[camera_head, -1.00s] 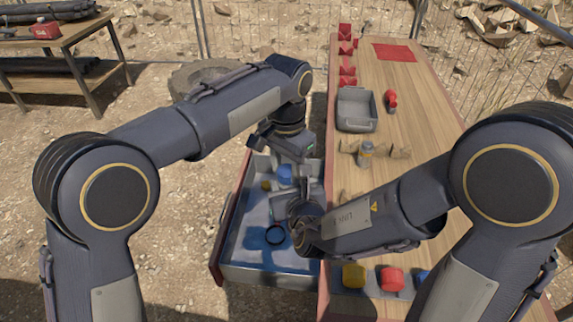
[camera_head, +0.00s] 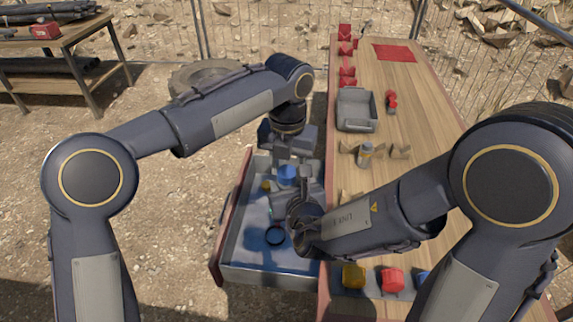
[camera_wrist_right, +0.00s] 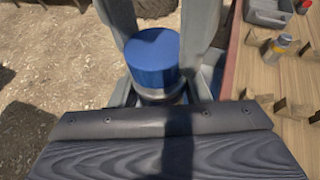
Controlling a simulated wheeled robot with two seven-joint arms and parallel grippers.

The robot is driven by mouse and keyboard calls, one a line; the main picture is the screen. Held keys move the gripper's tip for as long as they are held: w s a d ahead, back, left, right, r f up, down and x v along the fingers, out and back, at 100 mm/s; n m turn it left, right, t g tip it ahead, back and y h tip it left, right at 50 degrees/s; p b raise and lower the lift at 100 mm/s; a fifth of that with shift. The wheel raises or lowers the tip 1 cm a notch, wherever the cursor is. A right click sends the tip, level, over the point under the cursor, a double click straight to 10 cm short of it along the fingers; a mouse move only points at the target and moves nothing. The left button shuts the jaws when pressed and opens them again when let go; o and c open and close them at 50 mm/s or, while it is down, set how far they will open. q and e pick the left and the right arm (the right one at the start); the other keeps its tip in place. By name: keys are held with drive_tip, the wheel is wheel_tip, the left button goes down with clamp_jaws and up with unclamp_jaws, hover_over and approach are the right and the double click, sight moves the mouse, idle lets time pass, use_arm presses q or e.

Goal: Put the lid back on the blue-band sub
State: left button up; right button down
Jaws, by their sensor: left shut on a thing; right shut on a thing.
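A blue cylindrical lid (camera_wrist_right: 152,58) stands upright between two grey fingers in the right wrist view. It also shows in the head view (camera_head: 287,173), below my left gripper (camera_head: 291,158), which is shut on it. Directly under the lid is the grey body of the blue-band sub (camera_wrist_right: 160,97), with a darker ring near its top. My right gripper (camera_wrist_right: 163,100) is shut on this body, low in the tank. The lid and body look lined up; I cannot tell whether the lid is seated. My right wrist hides most of the body in the head view.
The open mud tank (camera_head: 235,225) surrounds both hands; a dark ring (camera_head: 275,235) and a small yellow thing (camera_head: 266,186) are inside. On the bench beside it are a yellow-band sub (camera_head: 366,155) among wooden cradles, a grey tray (camera_head: 357,125), and coloured caps (camera_head: 391,280) in front.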

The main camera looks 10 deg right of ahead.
use_arm(q)
drive_tip(key=m, duration=0.4)
drive_tip(key=shift+s+d+f, duration=0.1)
drive_tip(key=shift+f, duration=0.05)
drive_tip(key=shift+r+m, duration=0.2)
drive_tip(key=shift+m, duration=0.7)
drive_tip(key=o, duration=0.9)
drive_tip(key=shift+r, duration=2.25)
drive_tip(key=shift+c, duration=0.3)
